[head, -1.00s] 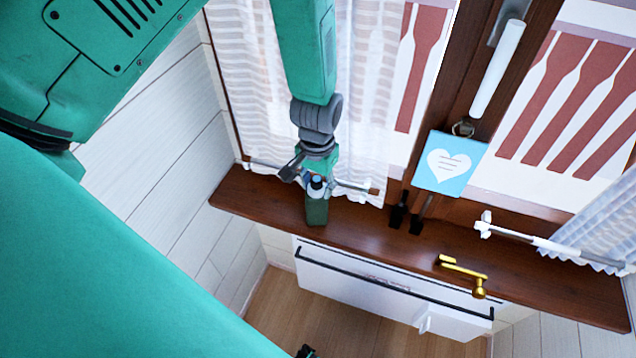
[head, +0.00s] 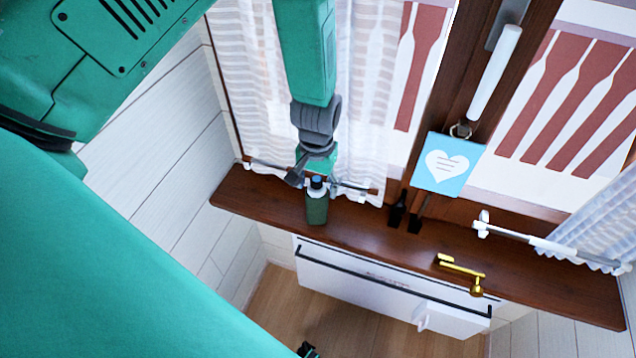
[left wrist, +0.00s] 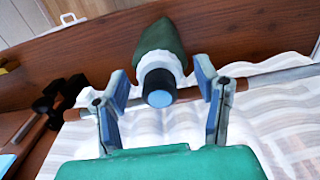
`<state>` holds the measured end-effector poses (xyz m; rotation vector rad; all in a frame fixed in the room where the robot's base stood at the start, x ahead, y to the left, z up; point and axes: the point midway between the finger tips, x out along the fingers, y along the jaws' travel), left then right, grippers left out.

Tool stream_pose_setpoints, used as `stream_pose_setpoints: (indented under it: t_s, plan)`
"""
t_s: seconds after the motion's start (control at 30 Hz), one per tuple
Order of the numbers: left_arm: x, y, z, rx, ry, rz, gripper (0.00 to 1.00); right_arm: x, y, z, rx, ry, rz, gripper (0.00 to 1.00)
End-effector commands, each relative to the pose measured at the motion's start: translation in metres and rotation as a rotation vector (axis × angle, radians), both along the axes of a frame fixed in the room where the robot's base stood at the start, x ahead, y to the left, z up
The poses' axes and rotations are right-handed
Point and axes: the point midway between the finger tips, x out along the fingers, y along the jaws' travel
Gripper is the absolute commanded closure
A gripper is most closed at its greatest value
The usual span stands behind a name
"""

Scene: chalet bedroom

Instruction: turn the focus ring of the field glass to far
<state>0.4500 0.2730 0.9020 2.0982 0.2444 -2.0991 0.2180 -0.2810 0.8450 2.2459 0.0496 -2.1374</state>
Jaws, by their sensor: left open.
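The field glass (head: 317,208) stands on the dark wooden sill, at its left part in the head view. It has a dark green body, a whitish ring and a blue end. In the left wrist view the field glass (left wrist: 160,45) shows its blue end towards the camera. My left gripper (head: 311,182) is at the blue end. In the left wrist view my left gripper (left wrist: 160,82) is open, one finger on each side of the blue end and white ring, with visible gaps. Any marks on the ring are too small to read. My right gripper is not recognisable in view.
The wooden sill (head: 265,205) runs under the window. A curtain rod (head: 355,190) and white curtain (head: 235,85) are close behind the field glass. Dark pegs (head: 397,214), a blue heart card (head: 447,164) and a brass handle (head: 462,268) are to the right.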

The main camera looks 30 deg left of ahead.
Motion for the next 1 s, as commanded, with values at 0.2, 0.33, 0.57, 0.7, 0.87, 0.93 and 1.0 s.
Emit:
stream_pose_setpoints:
  t_s: [0.2, 0.33, 0.57, 0.7, 0.87, 0.93, 1.0]
  plan:
    - [0.001, 0.000, 0.011, -0.001, -0.002, -0.001, 0.44, -0.003, 0.000, 0.001, 0.000, -0.002, 0.000, 0.60]
    - [0.001, 0.000, 0.035, 0.000, -0.004, -0.001, 0.44, -0.003, 0.000, 0.001, 0.000, -0.003, 0.000, 0.60]
    - [0.002, 0.000, 0.084, 0.000, -0.004, 0.000, 0.44, -0.003, 0.000, 0.001, 0.000, -0.003, 0.000, 0.60]
    - [0.002, 0.000, 0.105, 0.000, -0.002, -0.001, 0.44, -0.002, 0.000, 0.001, 0.000, -0.003, 0.000, 0.60]
    - [0.002, 0.000, 0.117, 0.001, 0.001, -0.001, 0.44, -0.002, 0.000, 0.001, 0.000, -0.003, 0.000, 0.60]
    - [0.001, 0.000, 0.118, 0.001, 0.002, 0.000, 0.44, -0.002, 0.000, 0.001, 0.000, -0.003, 0.000, 0.60]
    - [0.001, 0.000, 0.119, 0.001, 0.002, 0.000, 0.44, -0.002, 0.000, 0.001, 0.000, -0.003, 0.000, 0.60]
